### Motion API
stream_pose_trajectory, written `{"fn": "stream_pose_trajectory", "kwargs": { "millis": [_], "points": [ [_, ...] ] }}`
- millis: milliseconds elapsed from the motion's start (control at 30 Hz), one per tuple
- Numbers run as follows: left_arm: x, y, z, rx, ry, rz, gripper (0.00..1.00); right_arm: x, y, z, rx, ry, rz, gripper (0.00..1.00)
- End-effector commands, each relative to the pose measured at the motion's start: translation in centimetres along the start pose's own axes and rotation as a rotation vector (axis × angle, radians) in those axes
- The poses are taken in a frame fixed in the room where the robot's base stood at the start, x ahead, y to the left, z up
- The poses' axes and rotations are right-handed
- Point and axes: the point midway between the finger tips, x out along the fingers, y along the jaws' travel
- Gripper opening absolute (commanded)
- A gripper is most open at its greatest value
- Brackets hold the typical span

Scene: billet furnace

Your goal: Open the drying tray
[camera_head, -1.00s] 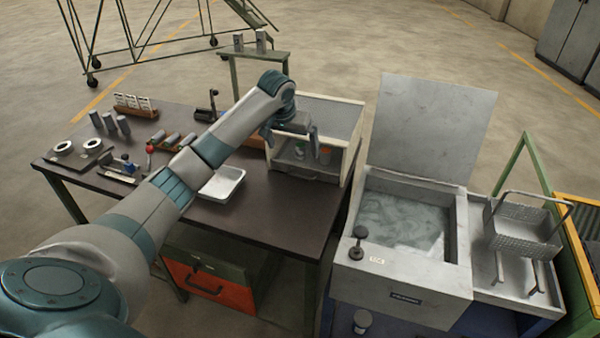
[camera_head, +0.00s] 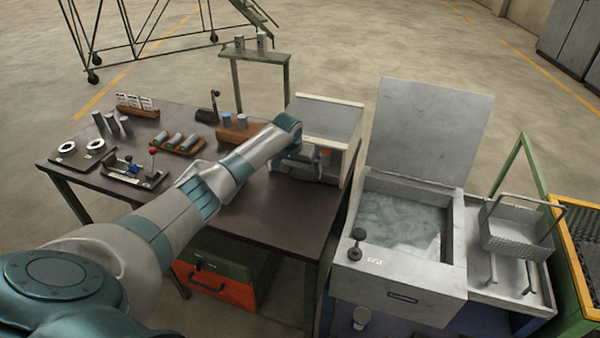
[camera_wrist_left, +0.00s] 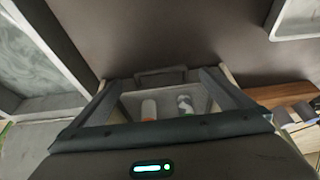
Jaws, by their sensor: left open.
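The pale box (camera_head: 330,112), open at its front, stands at the right end of the dark table. In the left wrist view a grey tray (camera_wrist_left: 128,103), apparently the drying tray, has a dark handle (camera_wrist_left: 160,76) at its far edge. A white-and-orange item (camera_wrist_left: 149,108) and a grey-white item (camera_wrist_left: 185,104) are in it. My left gripper (camera_head: 306,172) is at the box's front. In the wrist view its open fingers (camera_wrist_left: 163,82) stand either side of the tray, with the handle between them. Contact cannot be told. My right gripper is out of view.
To the right stands a tank (camera_head: 400,225) of liquid with a raised lid (camera_head: 432,130) and a wire basket (camera_head: 520,230). The dark table (camera_head: 265,212) holds a wooden block (camera_head: 238,133) with cylinders. A white pan (camera_wrist_left: 296,18) shows in the wrist view.

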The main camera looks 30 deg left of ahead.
Motion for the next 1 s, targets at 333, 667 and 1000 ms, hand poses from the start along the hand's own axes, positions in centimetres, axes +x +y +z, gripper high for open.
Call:
{"fn": "stream_pose_trajectory", "kwargs": {
  "millis": [333,667,1000],
  "points": [
    [3.2,0.0,0.0,0.000,0.000,0.000,1.00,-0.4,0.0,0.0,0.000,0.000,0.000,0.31],
    [3.9,0.0,0.0,0.001,0.001,0.000,1.00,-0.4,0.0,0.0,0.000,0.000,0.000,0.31],
    [3.9,0.0,0.0,0.001,0.001,0.000,0.59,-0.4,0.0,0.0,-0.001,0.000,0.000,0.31]
  ]
}}
